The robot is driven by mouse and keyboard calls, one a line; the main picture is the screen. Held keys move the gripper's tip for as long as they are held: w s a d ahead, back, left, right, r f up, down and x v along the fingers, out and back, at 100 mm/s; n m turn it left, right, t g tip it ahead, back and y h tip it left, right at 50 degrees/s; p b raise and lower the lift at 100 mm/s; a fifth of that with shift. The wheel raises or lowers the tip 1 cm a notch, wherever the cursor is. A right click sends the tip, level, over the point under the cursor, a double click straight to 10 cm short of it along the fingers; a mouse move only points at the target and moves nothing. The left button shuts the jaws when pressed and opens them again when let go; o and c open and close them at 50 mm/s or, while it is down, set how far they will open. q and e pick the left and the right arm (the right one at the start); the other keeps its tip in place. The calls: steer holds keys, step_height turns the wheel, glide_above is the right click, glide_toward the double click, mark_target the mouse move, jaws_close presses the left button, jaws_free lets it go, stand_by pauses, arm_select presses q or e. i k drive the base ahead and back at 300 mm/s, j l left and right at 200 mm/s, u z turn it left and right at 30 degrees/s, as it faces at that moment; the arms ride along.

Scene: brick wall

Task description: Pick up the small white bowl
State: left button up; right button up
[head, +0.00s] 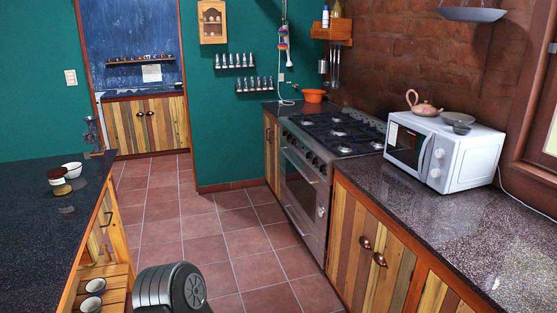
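A small white bowl (72,169) stands upright on the dark left counter, behind a couple of jars. Two more small white bowls, a rear one (96,286) and a front one (91,304), sit on the wooden slats at the lower left, below the counter top. I cannot tell from this view which of these is the task's bowl. Neither of my grippers shows; only a dark rounded part, which looks like one of my arm links, shows at the bottom edge.
The left counter (30,230) and right counter (460,235) flank a clear tiled floor (225,245). A stove (310,185) stands against the right side. A white microwave (465,160) bears a teapot (424,107) and a grey bowl (457,118).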

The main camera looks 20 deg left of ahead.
mark_target(72, 171)
steer(key=i+j+u, duration=0.25)
steer(key=i+u, duration=0.15)
steer(key=i, duration=0.15)
steer(key=i+j+u, duration=0.1)
steer(key=i+u, duration=0.25)
steer(key=i, duration=0.25)
steer(key=i+l+u, duration=0.1)
steer(key=i+u, duration=0.3)
steer(key=i, duration=0.2)
steer(key=i+l+u, duration=0.15)
steer(key=i, duration=0.3)
steer(key=i+l+u, duration=0.15)
steer(key=i, duration=0.25)
steer(key=i+l+u, duration=0.15)
steer(key=i, duration=0.3)
steer(key=i+l+u, duration=0.1)
steer(key=i, duration=0.3)
steer(key=l, duration=0.1)
